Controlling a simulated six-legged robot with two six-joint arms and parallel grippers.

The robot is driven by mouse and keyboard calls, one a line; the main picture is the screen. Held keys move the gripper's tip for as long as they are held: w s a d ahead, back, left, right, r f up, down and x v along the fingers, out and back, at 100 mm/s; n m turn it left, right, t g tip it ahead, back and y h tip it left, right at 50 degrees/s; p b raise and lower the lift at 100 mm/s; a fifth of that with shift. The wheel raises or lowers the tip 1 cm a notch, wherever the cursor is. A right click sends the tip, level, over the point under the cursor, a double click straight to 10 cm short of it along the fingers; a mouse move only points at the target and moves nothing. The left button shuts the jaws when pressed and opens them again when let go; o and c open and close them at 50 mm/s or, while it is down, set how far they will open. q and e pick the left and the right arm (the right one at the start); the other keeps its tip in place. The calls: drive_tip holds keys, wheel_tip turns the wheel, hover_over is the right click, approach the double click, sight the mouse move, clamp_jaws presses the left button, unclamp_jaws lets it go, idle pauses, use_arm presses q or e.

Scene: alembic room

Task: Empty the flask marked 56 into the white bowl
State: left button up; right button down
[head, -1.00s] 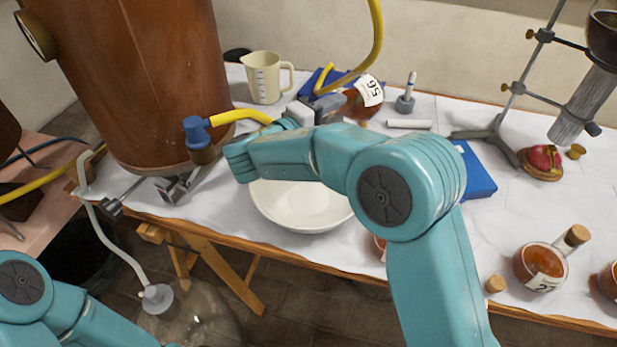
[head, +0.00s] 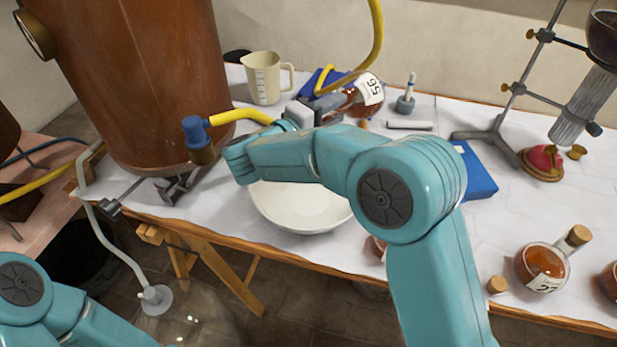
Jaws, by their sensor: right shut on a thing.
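The flask marked 56 (head: 367,93) lies tilted on its side in the air behind my right arm, its round body to the right and its label facing me. It holds amber-brown liquid. My right gripper (head: 325,107) is shut on the flask at its neck side; the fingertips are partly hidden. The white bowl (head: 303,207) stands on the table in front of and below my right forearm, its back part hidden by the arm. I cannot see any liquid in the visible part of the bowl. My left arm shows at the lower left, its gripper out of view.
A large copper vessel (head: 175,75) stands left of the bowl. A measuring jug (head: 264,80) is behind. Flask 27 (head: 542,267), a cork (head: 497,285) and a blue book (head: 474,172) are at right, with a metal stand (head: 492,133) behind. Open white cloth lies between them.

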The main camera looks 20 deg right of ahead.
drive_tip(key=shift+a+t+h+b, duration=0.25)
drive_tip(key=shift+h+b, duration=0.35)
drive_tip(key=shift+b, duration=0.55)
idle(2.9)
drive_tip(key=shift+s+a+r+t+h+b, duration=0.15)
drive_tip(key=shift+t+h+b, duration=0.15)
drive_tip(key=shift+h+b, duration=0.35)
drive_tip(key=shift+r+t+h+b, duration=0.1)
drive_tip(key=shift+t+h+b, duration=0.25)
drive_tip(key=shift+b, duration=0.5)
idle(1.6)
drive_tip(key=shift+h+b, duration=0.5)
drive_tip(key=shift+b, duration=0.05)
drive_tip(key=shift+a, duration=0.1)
drive_tip(key=shift+s+r, duration=0.1)
drive_tip(key=shift+r, duration=0.05)
